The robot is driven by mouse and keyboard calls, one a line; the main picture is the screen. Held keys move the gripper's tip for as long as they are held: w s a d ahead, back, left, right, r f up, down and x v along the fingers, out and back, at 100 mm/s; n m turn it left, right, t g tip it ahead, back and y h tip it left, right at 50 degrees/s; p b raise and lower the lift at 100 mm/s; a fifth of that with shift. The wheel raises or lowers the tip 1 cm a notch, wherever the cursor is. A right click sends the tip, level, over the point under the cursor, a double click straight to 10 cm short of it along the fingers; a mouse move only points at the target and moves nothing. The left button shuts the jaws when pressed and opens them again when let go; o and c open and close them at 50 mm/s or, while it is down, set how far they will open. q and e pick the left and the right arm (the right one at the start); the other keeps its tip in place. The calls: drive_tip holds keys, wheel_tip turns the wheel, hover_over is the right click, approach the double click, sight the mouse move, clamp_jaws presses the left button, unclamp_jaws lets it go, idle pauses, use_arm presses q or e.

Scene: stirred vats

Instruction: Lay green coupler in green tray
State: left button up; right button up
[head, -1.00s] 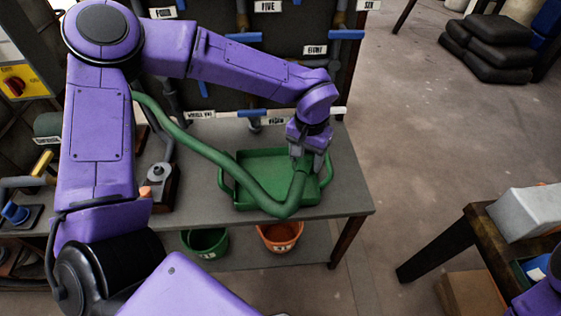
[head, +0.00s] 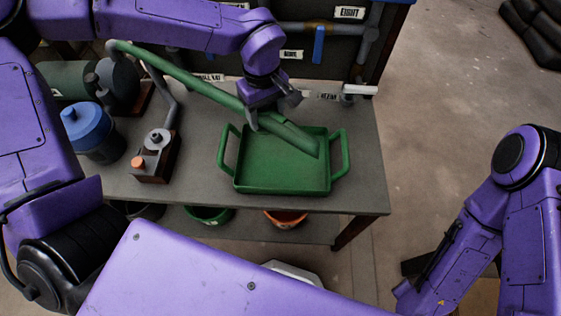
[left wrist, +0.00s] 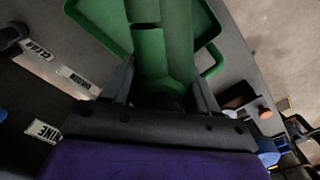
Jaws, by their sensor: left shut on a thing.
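The green coupler (head: 301,138) is the thick end of a green hose (head: 180,72) that comes in from the upper left. It slants over the green tray (head: 282,191), which has a handle on each side and stands on the grey bench. My left gripper (head: 271,114) is shut on the coupler at the tray's back edge. Whether the coupler's tip touches the tray floor, I cannot tell. In the left wrist view, green cylinders (left wrist: 180,45) run between the fingers, with part of the tray (left wrist: 108,22) behind. My right arm shows at the right; its gripper is out of view.
A small dark device with an orange knob (head: 137,162) and a blue-topped container (head: 88,128) stand left of the tray. Pipes and label plates line the panel behind. Green (head: 208,214) and orange (head: 286,219) buckets sit below. The bench right of the tray is clear.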

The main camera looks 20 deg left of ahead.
use_arm(q)
drive_tip(key=s+d+f+n+b, duration=0.1)
drive_tip(key=s+f+n+b, duration=0.2)
drive_tip(key=n, duration=0.8)
drive_tip(key=s+d+f+n+b, duration=0.1)
drive_tip(key=s+n+b, duration=0.3)
drive_tip(key=n, duration=2)
hover_over(287, 165)
drive_tip(key=f, duration=1.1)
drive_tip(key=shift+s+a, duration=0.1)
drive_tip(key=shift+s, duration=0.15)
drive_tip(key=f, duration=0.3)
drive_tip(key=shift+w+f, duration=0.35)
drive_tip(key=shift+f, duration=0.1)
